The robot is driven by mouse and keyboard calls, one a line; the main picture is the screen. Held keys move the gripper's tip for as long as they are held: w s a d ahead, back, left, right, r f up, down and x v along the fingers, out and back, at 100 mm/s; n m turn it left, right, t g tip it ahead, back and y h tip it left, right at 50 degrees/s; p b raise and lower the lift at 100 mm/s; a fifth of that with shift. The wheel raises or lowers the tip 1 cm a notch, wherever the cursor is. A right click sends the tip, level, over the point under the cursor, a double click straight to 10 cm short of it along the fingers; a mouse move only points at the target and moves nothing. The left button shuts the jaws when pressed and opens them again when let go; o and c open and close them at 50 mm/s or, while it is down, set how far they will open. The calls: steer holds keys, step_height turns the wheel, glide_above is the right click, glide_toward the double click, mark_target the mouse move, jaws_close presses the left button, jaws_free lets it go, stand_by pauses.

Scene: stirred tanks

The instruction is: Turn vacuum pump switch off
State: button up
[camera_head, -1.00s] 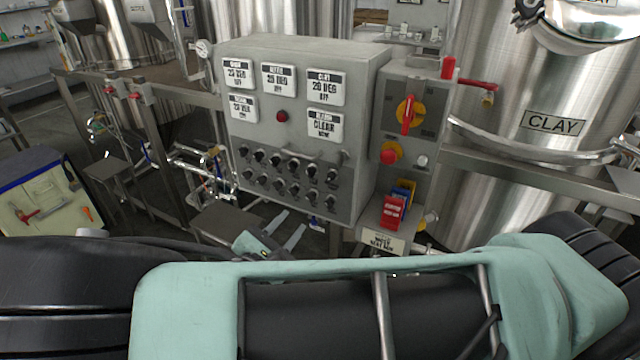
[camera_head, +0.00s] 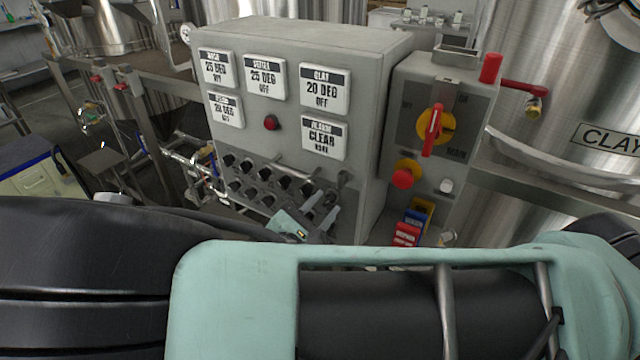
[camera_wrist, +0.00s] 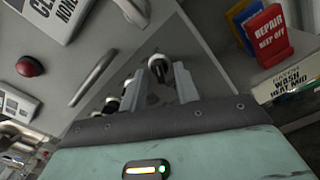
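A grey control cabinet (camera_head: 375,110) carries two rows of black rotary switches (camera_head: 265,174) low on its front. Their labels are too small to read, so I cannot tell which one is the vacuum pump switch. My gripper (camera_head: 322,212) is at the lower right end of these rows, and its fingers cover part of the panel there. In the wrist view my gripper (camera_wrist: 157,84) has its two grey fingers apart with nothing held. A switch knob (camera_wrist: 158,66) shows between and beyond the fingertips; I cannot tell whether they touch it.
A bar handle (camera_wrist: 94,78) sticks out above the switches. On the right, a side box has a red-and-yellow rotary isolator (camera_head: 433,128), a red stop button (camera_head: 403,178) and red tags (camera_head: 407,233). A steel tank (camera_head: 560,90) stands behind it.

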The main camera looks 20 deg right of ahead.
steer(key=shift+w+d, duration=0.25)
steer(key=shift+d, duration=0.05)
jaws_close()
